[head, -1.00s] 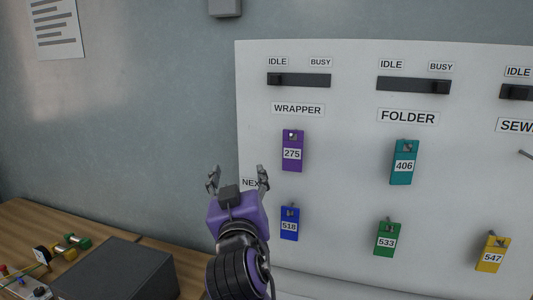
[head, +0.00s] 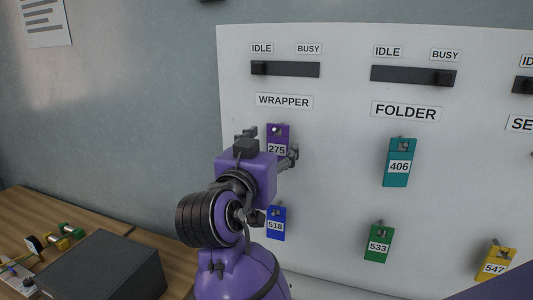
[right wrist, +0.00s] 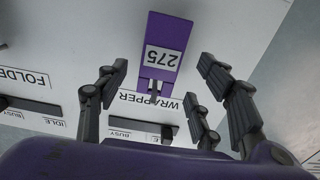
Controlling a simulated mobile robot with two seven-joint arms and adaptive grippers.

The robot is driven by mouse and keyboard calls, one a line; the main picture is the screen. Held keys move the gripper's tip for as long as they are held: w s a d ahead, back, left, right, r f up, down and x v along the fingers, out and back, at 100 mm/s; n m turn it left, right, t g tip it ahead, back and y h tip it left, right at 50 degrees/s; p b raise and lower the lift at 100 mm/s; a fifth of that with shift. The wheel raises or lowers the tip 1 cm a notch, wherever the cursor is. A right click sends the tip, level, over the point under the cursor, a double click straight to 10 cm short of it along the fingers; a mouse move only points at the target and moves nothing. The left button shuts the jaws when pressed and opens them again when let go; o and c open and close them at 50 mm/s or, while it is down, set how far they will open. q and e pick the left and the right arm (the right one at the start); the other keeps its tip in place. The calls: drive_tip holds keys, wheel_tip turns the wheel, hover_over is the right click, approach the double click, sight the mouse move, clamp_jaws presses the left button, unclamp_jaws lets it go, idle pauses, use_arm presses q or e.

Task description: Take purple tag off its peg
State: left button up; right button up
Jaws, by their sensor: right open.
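The purple tag (head: 285,133), with a white 275 label, hangs on its peg under the WRAPPER sign on the white board. My right gripper (head: 268,143) is in front of it and partly hides its lower part in the head view. In the right wrist view the purple tag (right wrist: 168,32) appears upside down, with its peg end toward me. The open fingers of my right gripper (right wrist: 162,75) are on either side of the tag's line, with nothing between them gripped. Whether they touch the tag is unclear. My left gripper is not in view.
A blue tag (head: 276,224) hangs just below, partly behind my right arm. A teal tag (head: 399,150) and a green tag (head: 378,240) hang to the right, with a yellow tag (head: 497,259) farther right. A dark box (head: 100,265) sits on the wooden table (head: 25,205) at lower left.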

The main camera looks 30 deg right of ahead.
sight(277, 139)
drive_tip(key=shift+x, duration=2.05)
drive_tip(key=c, duration=1.2)
drive_tip(key=shift+c, duration=0.3)
drive_tip(key=shift+r, duration=0.45)
drive_tip(key=v, duration=0.9)
